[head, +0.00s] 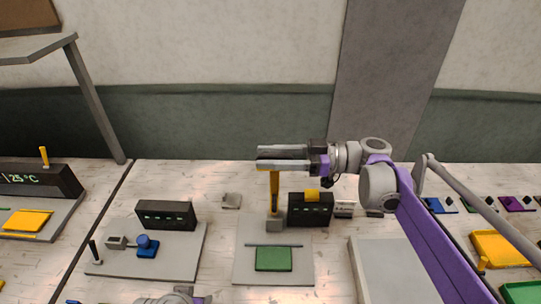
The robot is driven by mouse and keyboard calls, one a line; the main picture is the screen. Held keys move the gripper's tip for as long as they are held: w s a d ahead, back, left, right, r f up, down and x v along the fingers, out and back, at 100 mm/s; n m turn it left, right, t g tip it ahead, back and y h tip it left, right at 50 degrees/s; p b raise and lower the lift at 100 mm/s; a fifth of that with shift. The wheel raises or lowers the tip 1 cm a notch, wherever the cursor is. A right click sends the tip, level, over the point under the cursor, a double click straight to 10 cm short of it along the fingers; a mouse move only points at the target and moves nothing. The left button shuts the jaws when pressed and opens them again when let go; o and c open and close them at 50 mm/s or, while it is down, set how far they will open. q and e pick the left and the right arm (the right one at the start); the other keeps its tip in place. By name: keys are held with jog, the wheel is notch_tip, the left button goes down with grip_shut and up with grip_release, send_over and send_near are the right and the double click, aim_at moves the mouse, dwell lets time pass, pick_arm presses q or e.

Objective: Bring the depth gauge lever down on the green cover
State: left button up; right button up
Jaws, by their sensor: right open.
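The yellow lever (274,192) stands upright from a small grey block (275,224) at the back of a light grey plate (244,268). The flat green cover (273,259) lies on the same plate, in front of the lever, with a thin dark blue bar (273,245) just behind it. My right gripper (262,157) points left at the lever's top, its two fingers parted. The lower finger covers the lever's top end; I cannot tell whether they touch. My left gripper's fingers are not in view.
A black display box (310,209) with a yellow piece (312,196) stands right of the lever. Another plate with a blue block (147,246) and display (166,215) is to the left.

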grip_shut()
dwell(1.4)
